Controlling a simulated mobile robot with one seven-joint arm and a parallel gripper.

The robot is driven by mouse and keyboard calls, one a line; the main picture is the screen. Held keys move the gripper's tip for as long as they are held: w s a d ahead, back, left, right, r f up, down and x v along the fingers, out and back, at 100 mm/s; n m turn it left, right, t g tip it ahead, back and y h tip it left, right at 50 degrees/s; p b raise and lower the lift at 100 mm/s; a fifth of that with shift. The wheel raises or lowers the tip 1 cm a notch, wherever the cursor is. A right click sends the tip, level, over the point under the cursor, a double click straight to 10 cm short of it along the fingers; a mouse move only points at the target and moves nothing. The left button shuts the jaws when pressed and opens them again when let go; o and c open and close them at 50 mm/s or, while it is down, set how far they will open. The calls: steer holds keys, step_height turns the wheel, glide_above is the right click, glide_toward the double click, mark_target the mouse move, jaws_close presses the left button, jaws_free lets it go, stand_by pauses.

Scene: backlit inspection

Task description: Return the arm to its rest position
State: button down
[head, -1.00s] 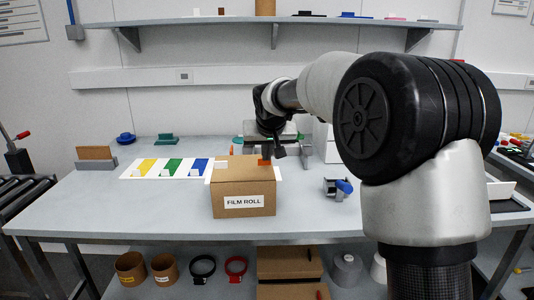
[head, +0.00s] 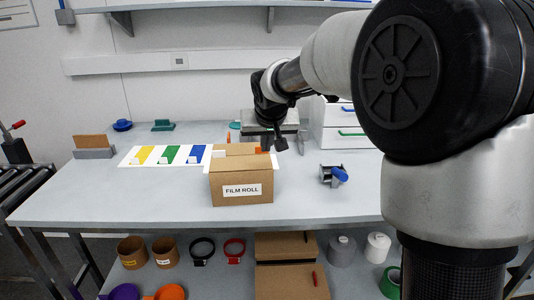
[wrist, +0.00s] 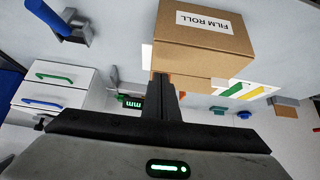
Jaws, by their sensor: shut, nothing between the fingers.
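My gripper (head: 279,145) hangs at the end of my bent arm, over the table behind and to the right of the top of the film roll box (head: 242,188). In the wrist view the two dark fingers (wrist: 163,84) are together with nothing between them. The brown box, labelled FILM ROLL, also shows in the wrist view (wrist: 203,52), beyond the fingertips. The gripper is apart from the drawers as far as I can see; its gap to the box is hard to tell.
A grey table (head: 110,205) carries a mat with yellow, green and blue strips (head: 150,156), a blue-handled device (head: 333,176) and white drawers (head: 338,128). A wall shelf (head: 200,6) is above. Rolls and brown boxes (head: 285,246) lie below. The table's front left is clear.

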steer(key=s+d+g, duration=0.1)
steer(key=s+d, duration=0.3)
steer(key=s, duration=0.8)
steer(key=s+d, duration=0.3)
steer(key=s, duration=0.9)
steer(key=s+d+g, duration=0.1)
steer(key=s+d, duration=0.3)
steer(key=s, duration=0.7)
step_height(320, 180, up, 20)
steer(key=s+p, duration=0.1)
steer(key=p, duration=2)
steer(key=shift+m, duration=0.4)
